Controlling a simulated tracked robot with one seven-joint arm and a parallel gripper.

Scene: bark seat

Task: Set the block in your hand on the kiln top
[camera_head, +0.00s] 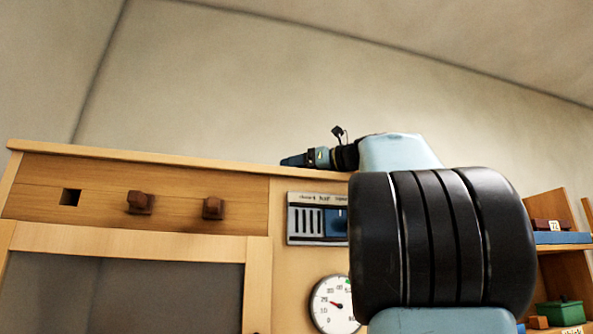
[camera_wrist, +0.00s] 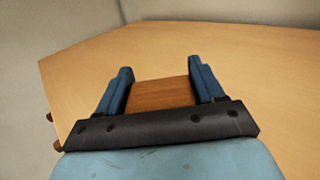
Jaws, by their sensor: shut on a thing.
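A brown wooden block (camera_wrist: 160,94) sits between the two blue fingers of my gripper (camera_wrist: 160,88) in the wrist view. The gripper is shut on it. Below and beyond it spreads the kiln top (camera_wrist: 240,50), a bare light-wood surface. I cannot tell whether the block touches it. In the head view the kiln (camera_head: 150,167) is a wooden cabinet seen from below its top edge. My gripper (camera_head: 295,161) shows at that edge, pointing left. The block is not distinguishable there, and the top surface is hidden.
The kiln front has two brown knobs (camera_head: 140,202), a square hole (camera_head: 71,197), a dark window (camera_head: 130,295), a vent panel (camera_head: 318,219) and a dial (camera_head: 336,303). Shelves (camera_head: 560,262) at right hold a green box (camera_head: 560,312). The kiln top looks clear around the gripper.

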